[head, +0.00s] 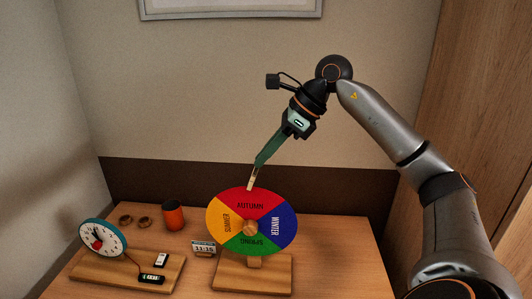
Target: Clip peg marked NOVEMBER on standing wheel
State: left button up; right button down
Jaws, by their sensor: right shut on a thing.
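The standing wheel (275,209) has a red AUTUMN part at the top, blue WINTER at right, green SPRING at the bottom and a yellow part at left. It stands upright on a wooden base (275,277). My right gripper (256,168) reaches down from the upper right and is shut on a small pale peg (250,181). The peg points down at the wheel's top rim, by the red part. I cannot tell whether it grips the rim or only overlaps it in view. Its marking is too small to read. My left gripper is out of view.
At left, a toy clock (112,236) stands on a wooden board (100,270) with small black-and-white blocks (151,279). An orange cup (173,215) and two small rings (126,219) stand behind. The table's right side (335,250) is clear.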

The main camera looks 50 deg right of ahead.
jog(key=shift+f, duration=0.2)
dwell(0.4)
jog(key=shift+w+a+f+b, duration=0.15)
jog(key=shift+f+b, duration=0.2)
jog(key=shift+f, duration=0.15)
jog(key=c, duration=0.9)
grip_release()
jog(key=p+v, duration=0.2)
jog(key=v, duration=1)
jog(key=shift+r+p, duration=0.15)
jog(key=shift+p, duration=0.15)
